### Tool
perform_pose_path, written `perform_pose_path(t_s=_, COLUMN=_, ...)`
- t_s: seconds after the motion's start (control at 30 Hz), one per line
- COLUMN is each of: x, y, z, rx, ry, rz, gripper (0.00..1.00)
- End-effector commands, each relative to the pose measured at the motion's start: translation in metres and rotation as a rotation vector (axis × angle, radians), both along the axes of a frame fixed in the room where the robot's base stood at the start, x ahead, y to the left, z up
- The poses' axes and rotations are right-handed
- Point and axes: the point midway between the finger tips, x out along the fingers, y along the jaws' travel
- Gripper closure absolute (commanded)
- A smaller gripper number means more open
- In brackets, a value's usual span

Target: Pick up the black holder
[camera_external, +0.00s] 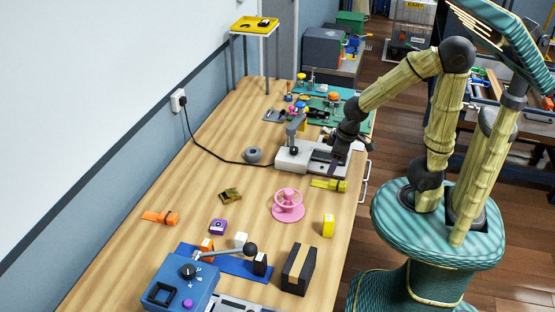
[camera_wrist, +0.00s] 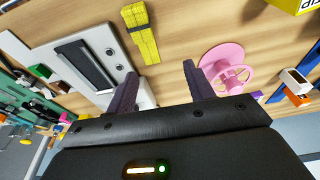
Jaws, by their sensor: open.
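A small black block (camera_external: 260,264), which looks like the black holder, stands on the blue strip (camera_external: 228,262) at the front of the bench, next to a black ball-ended lever (camera_external: 250,248). I cannot single it out in the wrist view. My gripper (camera_external: 338,166) is well behind it, low beside the grey-white machine (camera_external: 291,158) at the bench's right side. In the wrist view my gripper (camera_wrist: 161,88) is open, its dark fingers apart with nothing between them. A yellow strap-like piece (camera_wrist: 146,45) lies beyond the fingertips.
A pink handwheel (camera_external: 288,205), a yellow block (camera_external: 328,226) and a black box with a tan stripe (camera_external: 297,270) stand between my gripper and the bench front. A white block (camera_external: 240,240) and a blue control box (camera_external: 183,283) are near the holder. The bench's left middle is mostly clear.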

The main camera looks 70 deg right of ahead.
Motion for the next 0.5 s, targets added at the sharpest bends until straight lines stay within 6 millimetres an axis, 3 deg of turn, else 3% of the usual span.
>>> perform_pose_path(t_s=0.3, x=0.000, y=0.000, z=0.042, rx=0.000, ry=-0.004, rz=0.000, gripper=0.47)
perform_pose_path(t_s=0.5, x=0.008, y=0.018, z=0.031, rx=0.075, ry=0.053, rz=-0.084, gripper=0.47)
